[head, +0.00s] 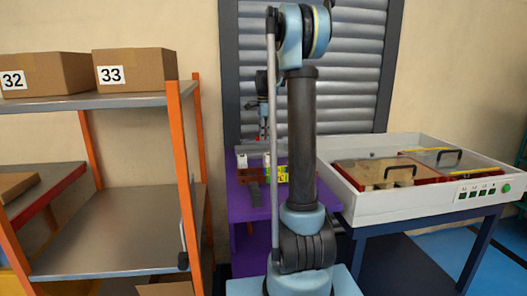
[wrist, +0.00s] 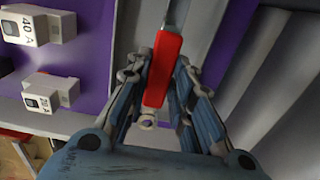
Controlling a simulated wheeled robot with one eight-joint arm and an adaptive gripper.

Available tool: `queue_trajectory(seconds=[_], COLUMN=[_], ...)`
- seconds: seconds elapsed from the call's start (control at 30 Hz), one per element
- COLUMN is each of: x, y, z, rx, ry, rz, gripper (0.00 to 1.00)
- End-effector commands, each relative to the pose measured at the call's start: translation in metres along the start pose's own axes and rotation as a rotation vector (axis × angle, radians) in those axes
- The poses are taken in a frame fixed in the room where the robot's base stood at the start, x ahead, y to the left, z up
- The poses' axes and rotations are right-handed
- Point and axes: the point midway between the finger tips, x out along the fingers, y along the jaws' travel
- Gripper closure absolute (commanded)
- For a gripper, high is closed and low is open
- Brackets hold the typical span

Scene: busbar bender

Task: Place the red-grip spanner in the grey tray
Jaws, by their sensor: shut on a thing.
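The red-grip spanner (wrist: 162,68) is held between the fingers of my gripper (wrist: 160,82) in the wrist view. Its bare metal shaft points away from me and a small ring end shows near the palm. A grey surface with a raised edge (wrist: 207,40) lies behind and to the right of the spanner; it looks like the grey tray, but I cannot tell for certain. I cannot tell how far above it the spanner is. In the head view my gripper (head: 263,130) is small, over the purple bench, and the spanner is hard to make out.
White breakers marked 40 A (wrist: 36,26) and 20 A (wrist: 48,94) are left of the gripper. The purple bench (head: 240,205) stands before a roller shutter (head: 358,70). An orange-framed shelf (head: 110,240) is on the left, a white machine (head: 420,195) on the right.

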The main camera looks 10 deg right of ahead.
Motion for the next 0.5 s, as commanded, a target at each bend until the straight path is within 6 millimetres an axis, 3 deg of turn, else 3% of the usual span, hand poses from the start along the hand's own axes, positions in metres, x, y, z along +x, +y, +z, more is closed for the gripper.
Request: queue_trajectory(seconds=[0.5], x=[0.052], y=[0.000], z=[-0.006], rx=[0.007], ry=[0.000], rz=[0.000], gripper=[1.00])
